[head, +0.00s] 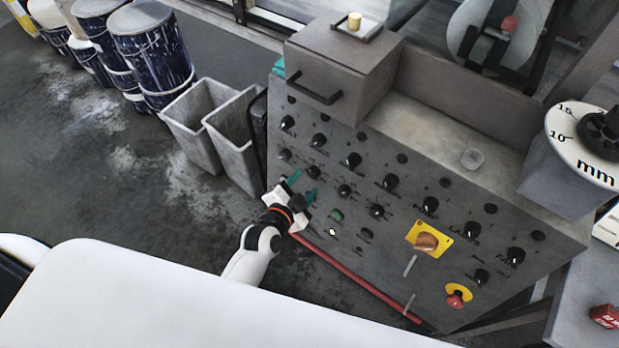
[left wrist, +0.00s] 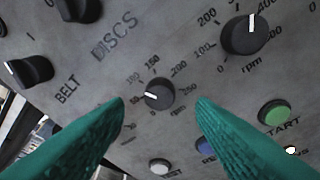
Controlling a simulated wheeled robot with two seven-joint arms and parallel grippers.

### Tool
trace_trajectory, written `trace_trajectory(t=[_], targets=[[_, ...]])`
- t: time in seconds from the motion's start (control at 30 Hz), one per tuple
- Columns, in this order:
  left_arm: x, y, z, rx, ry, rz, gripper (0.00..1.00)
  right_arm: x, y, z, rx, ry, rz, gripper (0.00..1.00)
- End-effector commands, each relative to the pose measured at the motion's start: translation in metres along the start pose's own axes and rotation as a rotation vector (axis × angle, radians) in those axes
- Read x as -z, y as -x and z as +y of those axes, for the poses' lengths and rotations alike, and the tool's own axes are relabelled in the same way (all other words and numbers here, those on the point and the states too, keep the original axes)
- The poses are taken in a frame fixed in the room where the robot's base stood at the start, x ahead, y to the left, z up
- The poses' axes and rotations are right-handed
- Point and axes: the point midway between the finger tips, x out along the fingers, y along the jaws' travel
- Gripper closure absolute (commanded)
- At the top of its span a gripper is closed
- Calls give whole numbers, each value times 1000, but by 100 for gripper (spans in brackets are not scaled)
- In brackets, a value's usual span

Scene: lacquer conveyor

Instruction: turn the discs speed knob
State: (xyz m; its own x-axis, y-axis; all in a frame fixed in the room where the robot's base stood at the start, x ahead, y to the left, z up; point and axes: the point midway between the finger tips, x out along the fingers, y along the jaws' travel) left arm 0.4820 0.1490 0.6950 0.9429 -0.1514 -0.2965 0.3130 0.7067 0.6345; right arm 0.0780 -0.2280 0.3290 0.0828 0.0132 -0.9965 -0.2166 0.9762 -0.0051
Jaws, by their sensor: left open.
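The discs speed knob (left wrist: 160,95) is a small round black knob with a white pointer mark, below the DISCS label, inside a printed rpm scale. Its pointer faces left in the left wrist view. It seems to be the small black knob (head: 317,172) just beyond my fingertips in the head view. My left gripper (head: 303,186) is open in front of the grey panel. Its green fingers (left wrist: 160,102) stand on either side of the knob in the left wrist view, with a gap on both sides and nothing held. My right gripper is out of view.
Another rpm knob (left wrist: 245,33) and a green button (left wrist: 275,110) are close by on the right. A BELT knob (left wrist: 30,72) is to the left. The panel (head: 400,255) also carries an orange knob on yellow (head: 426,242) and a red button (head: 455,300). Grey bins (head: 235,135) stand left.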

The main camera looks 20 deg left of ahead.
Motion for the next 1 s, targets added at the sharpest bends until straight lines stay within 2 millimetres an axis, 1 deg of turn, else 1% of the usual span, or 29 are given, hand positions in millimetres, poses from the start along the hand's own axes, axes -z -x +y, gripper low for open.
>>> trace_trajectory(t=[0.03, 0.1, 0.23, 0.37, 0.6, 0.87, 0.9, 1.0], targets=[[0, -10, 0, 0, 3, -1, 49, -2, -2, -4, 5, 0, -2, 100], [0, -20, 0, 0, 2, 0, 49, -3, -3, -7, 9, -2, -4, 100], [0, -31, 0, 0, 2, 0, 49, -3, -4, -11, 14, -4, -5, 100], [0, -36, 0, 1, 1, 0, 49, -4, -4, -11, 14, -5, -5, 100], [0, -36, 0, 1, 1, 1, 49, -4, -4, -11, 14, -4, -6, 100], [0, -36, 0, 1, 1, 0, 92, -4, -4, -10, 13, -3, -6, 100], [0, -36, 0, 1, 1, 0, 94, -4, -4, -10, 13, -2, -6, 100], [0, -36, 0, 1, 4, 1, 94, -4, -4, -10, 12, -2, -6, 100]])
